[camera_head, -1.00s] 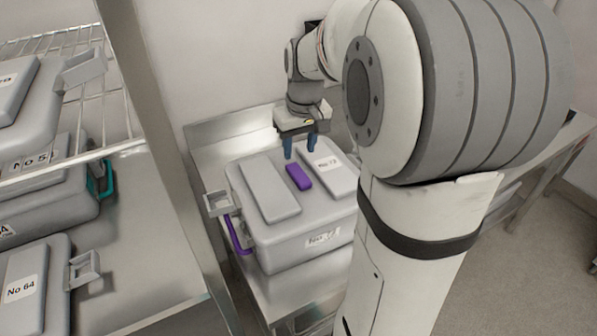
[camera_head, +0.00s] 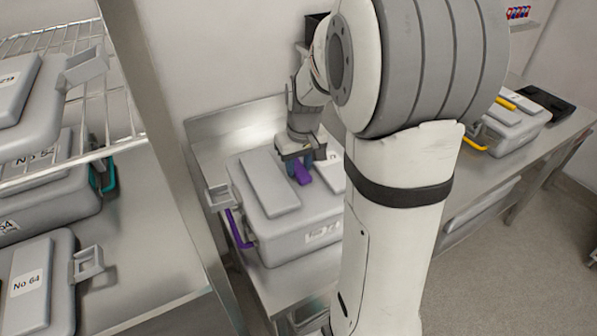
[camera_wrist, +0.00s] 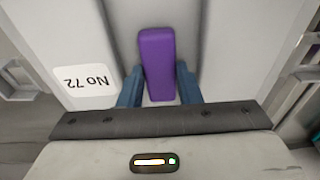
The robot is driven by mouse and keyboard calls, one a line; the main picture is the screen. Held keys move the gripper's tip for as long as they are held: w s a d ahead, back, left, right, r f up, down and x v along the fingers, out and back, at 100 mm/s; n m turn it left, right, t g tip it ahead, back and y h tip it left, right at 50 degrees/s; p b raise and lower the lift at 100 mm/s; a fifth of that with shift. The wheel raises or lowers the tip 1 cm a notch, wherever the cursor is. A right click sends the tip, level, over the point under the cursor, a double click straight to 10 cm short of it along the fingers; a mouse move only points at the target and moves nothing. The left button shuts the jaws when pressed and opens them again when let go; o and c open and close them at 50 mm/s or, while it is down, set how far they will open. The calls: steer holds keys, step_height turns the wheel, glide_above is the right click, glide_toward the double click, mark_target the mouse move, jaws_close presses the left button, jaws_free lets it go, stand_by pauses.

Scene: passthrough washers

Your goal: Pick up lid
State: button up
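The grey lid of the case labelled No 72 has a purple handle (camera_head: 302,174) between two raised grey panels. The lid (camera_head: 262,226) sits on the grey case body (camera_head: 285,250). My gripper (camera_head: 307,165) is down at the handle, with its blue fingers on either side of it. In the wrist view, the purple handle (camera_wrist: 158,62) lies between the two blue fingers of my gripper (camera_wrist: 158,85). Narrow gaps show beside the handle, so the fingers look open around it. The fingertips' depth beside the handle is hard to tell.
The case stands on a metal table (camera_head: 285,285) against the wall. A rack with grey cases (camera_head: 35,280) is at left, its post (camera_head: 165,140) close to the table. Another case with yellow handles (camera_head: 508,128) stands on the counter at right. My arm hides part of the lid.

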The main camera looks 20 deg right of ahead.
jaws_close()
steer(key=shift+r, duration=0.1)
step_height(320, 180, up, 10)
steer(key=b, duration=0.1)
stand_by(0.6)
step_height(320, 180, up, 5)
steer(key=p, duration=0.4)
glide_above(299, 168)
stand_by(0.8)
